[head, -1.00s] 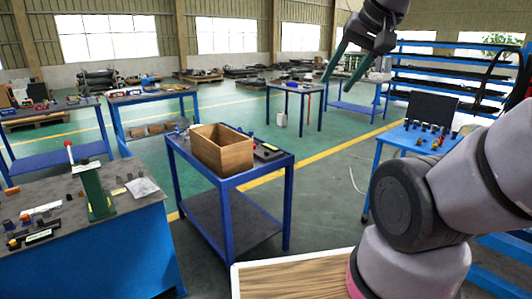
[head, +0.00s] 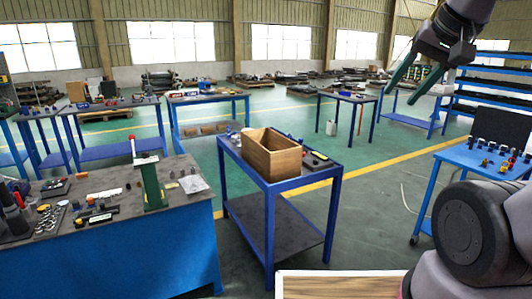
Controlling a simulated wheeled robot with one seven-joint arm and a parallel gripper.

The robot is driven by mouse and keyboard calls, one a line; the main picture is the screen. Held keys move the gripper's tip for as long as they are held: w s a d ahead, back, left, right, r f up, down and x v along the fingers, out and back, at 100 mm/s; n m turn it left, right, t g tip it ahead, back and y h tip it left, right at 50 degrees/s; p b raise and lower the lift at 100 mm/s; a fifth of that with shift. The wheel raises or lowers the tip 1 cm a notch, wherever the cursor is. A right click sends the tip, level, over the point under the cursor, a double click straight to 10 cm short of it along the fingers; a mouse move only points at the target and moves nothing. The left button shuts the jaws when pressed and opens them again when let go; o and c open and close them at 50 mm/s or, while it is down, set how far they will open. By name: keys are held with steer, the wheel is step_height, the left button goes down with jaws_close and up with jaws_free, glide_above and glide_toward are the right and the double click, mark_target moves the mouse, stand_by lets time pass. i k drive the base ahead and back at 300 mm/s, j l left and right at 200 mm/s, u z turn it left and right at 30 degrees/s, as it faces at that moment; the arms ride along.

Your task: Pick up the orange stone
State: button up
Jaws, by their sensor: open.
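My gripper (head: 405,86) hangs in the air at the upper right of the head view, its two green fingers apart and nothing between them. It is not near any table top. I cannot pick out an orange stone for certain. Small dark, yellow and orange-looking pieces lie on the blue workbench (head: 190,240) at the left and on the blue table (head: 455,155) at the right, too small to identify. The inside of the wooden box (head: 272,160) on the middle blue table is mostly hidden.
Wrenches (head: 48,218) and small tools lie there too. More blue tables (head: 208,95) stand behind. Green floor (head: 380,170) is clear between the middle and right tables.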

mark_target(84, 175)
steer(key=i+j+u, duration=0.15)
steer(key=j, duration=0.45)
steer(key=i+j+u, duration=0.15)
steer(key=j, duration=0.4)
steer(key=i+j+u, duration=0.15)
steer(key=j, duration=0.4)
steer(key=i+j+u, duration=0.1)
steer(key=i+j, duration=0.25)
steer(key=j, duration=0.15)
steer(key=i+j+u, duration=0.15)
steer(key=j, duration=0.35)
steer(key=i+j+u, duration=0.15)
steer(key=i+j, duration=0.25)
steer(key=i+j+u, duration=0.15)
steer(key=i+j, duration=0.15)
steer(key=j, duration=0.15)
